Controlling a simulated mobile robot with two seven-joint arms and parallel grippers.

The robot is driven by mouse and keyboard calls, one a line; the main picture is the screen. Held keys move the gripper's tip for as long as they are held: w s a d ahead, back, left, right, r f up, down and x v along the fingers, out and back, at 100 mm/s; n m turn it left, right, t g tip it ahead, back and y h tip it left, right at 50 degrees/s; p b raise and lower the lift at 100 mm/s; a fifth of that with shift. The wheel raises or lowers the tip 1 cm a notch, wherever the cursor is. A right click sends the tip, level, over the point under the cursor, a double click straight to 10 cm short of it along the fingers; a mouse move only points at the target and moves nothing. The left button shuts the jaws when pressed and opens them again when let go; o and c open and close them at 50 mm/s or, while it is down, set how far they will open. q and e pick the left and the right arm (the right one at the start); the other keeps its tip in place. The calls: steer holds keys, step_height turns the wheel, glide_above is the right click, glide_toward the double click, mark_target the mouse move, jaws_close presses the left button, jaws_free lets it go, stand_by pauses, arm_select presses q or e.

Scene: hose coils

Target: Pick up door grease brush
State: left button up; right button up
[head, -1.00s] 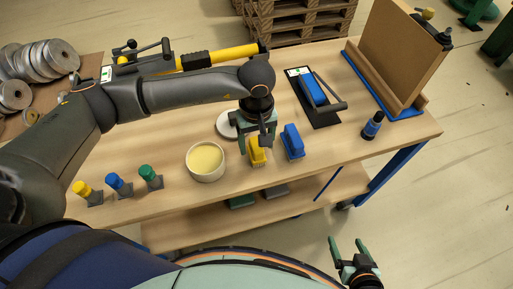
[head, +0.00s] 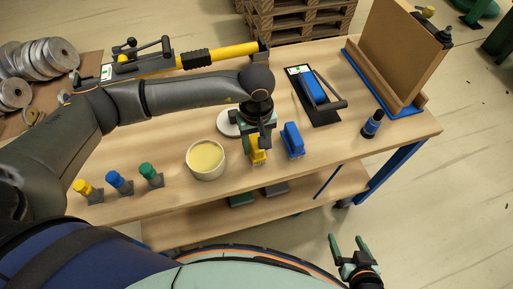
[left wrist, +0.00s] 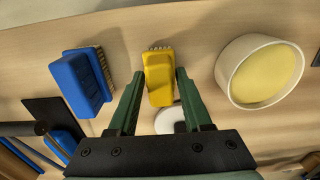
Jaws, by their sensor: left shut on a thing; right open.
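A yellow brush (head: 258,158) with bristles stands on the workbench between a white bowl of pale yellow grease (head: 206,158) and a blue brush (head: 292,141). My left gripper (head: 257,147) is over the yellow brush from above and shut on it. The left wrist view shows the yellow brush (left wrist: 158,80) between the two green fingers (left wrist: 157,84), with the blue brush (left wrist: 82,82) to the left and the bowl (left wrist: 258,75) to the right. Whether the yellow brush is clear of the bench cannot be told. My right gripper (head: 352,252) is open and empty, off the bench's front edge.
Yellow, blue and green-topped small items (head: 118,183) stand at the bench's front left. A white disc (head: 226,124) lies behind the bowl. A blue block on a black plate (head: 312,92), a dark blue bottle (head: 372,124) and a brown board (head: 398,45) are to the right.

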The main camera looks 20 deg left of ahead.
mark_target(257, 136)
arm_select(q)
jaws_close()
steer(key=shift+w+r, duration=0.1)
steer(key=shift+r, duration=0.4)
step_height(257, 136, up, 2)
steer(key=shift+r, duration=0.15)
steer(key=s+d+r+b, duration=0.3)
steer(key=s+d+r, duration=0.5)
steer(key=s, duration=0.3)
steer(key=shift+s+r, duration=0.4)
steer(key=shift+r, duration=0.5)
steer(key=o, duration=0.7)
jaws_free()
steer(key=shift+c, duration=0.2)
steer(key=c, duration=0.6)
